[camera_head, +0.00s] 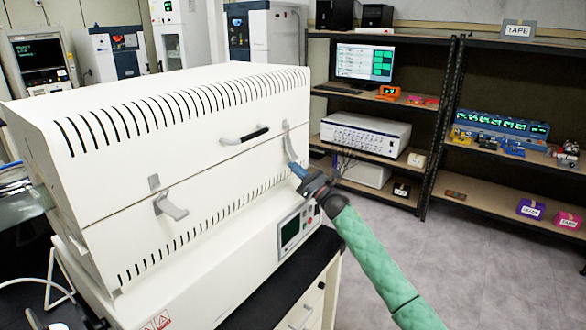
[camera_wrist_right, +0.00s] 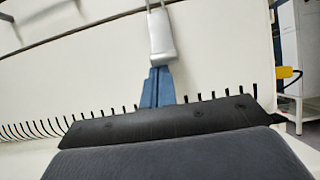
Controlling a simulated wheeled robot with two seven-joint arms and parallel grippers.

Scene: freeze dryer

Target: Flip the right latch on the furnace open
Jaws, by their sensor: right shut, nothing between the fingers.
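The white furnace (camera_head: 190,165) fills the left half of the head view, with its upper part resting on its lower part. The right latch (camera_head: 289,143) is a grey metal tab on its front face, hanging down across the seam. In the right wrist view the latch (camera_wrist_right: 161,38) shows a wire loop at its top. My right gripper (camera_head: 295,171) is shut and empty, its blue fingertips (camera_wrist_right: 158,72) at the latch's lower end; I cannot tell whether they touch. The left latch (camera_head: 171,206) sticks outward. My left gripper is not in view.
A handle (camera_head: 245,136) with a black grip sits on the furnace front between the latches. A control panel (camera_head: 298,226) is below my right gripper. Shelves (camera_head: 380,155) with instruments stand behind at the right. The grey floor (camera_head: 480,265) there is clear.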

